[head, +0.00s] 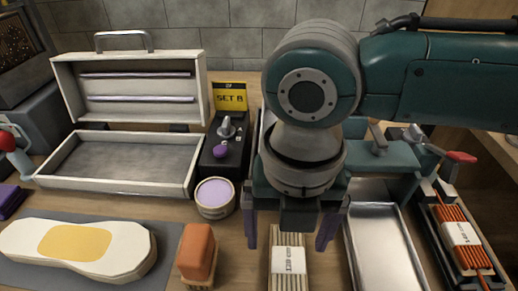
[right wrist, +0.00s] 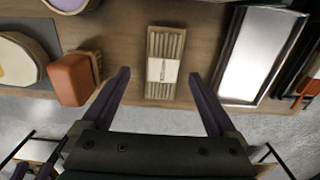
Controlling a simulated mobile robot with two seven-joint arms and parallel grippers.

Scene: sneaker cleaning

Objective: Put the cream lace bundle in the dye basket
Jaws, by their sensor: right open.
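The cream lace bundle (head: 288,266) lies on the wooden bench at the front centre, with a white paper band around it. In the right wrist view the bundle (right wrist: 164,80) lies between and just beyond my fingertips. My right gripper (head: 288,238) is above it, open and empty, with one dark purple finger on each side; it also shows in the right wrist view (right wrist: 160,74). I cannot tell whether the fingers touch the bench. I cannot make out a thing that is surely the dye basket. My left gripper is not in view.
A metal tray (head: 350,232) is right of the bundle, then a dark holder (head: 434,237) with orange laces (head: 477,254). An orange-brown block brush (head: 197,253) stands left, near a lilac-filled tub (head: 231,206). An open case (head: 110,190) is behind. A cream sole-shaped piece (head: 25,240) lies far left.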

